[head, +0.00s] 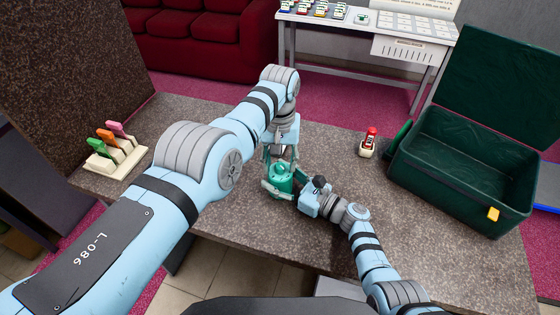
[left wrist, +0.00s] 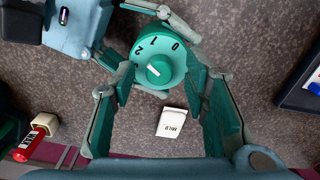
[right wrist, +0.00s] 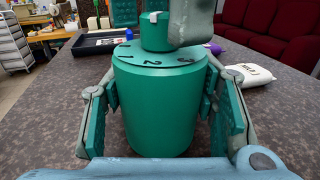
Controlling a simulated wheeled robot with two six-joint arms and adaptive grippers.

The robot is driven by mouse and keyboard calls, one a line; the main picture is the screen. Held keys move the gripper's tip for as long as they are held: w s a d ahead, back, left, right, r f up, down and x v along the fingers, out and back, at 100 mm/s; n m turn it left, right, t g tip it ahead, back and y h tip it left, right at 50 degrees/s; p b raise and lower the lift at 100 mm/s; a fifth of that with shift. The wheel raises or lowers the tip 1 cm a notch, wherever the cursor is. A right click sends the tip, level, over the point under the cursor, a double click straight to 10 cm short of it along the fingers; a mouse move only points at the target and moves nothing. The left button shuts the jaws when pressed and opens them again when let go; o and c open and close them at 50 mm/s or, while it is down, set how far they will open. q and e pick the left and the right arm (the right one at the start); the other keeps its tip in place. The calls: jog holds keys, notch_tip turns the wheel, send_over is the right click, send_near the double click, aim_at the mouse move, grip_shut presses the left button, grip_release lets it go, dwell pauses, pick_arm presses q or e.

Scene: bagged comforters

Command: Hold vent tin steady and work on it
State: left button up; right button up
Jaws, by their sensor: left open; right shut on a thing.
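The vent tin (head: 283,181) is a green cylinder standing upright on the speckled counter. My right gripper (right wrist: 160,110) is shut around the tin's body (right wrist: 155,105), one finger on each side. My left gripper (left wrist: 162,88) is open above the tin, pointing down, its fingers apart on either side of the knob. In the right wrist view the left fingers hang near the knob (right wrist: 155,33), partly hiding it.
A white packet (left wrist: 172,122) lies near the tin. A rack with coloured handles (head: 115,155) stands at left. The front counter between box and tin is clear.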

aim_at(279, 166)
pick_arm(q)
jog(key=shift+a+f, duration=0.1)
jog(key=shift+f, duration=0.1)
grip_shut()
jog(key=n, duration=0.3)
grip_release()
jog(key=shift+r, duration=0.15)
notch_tip(279, 166, up, 12)
dwell(0.4)
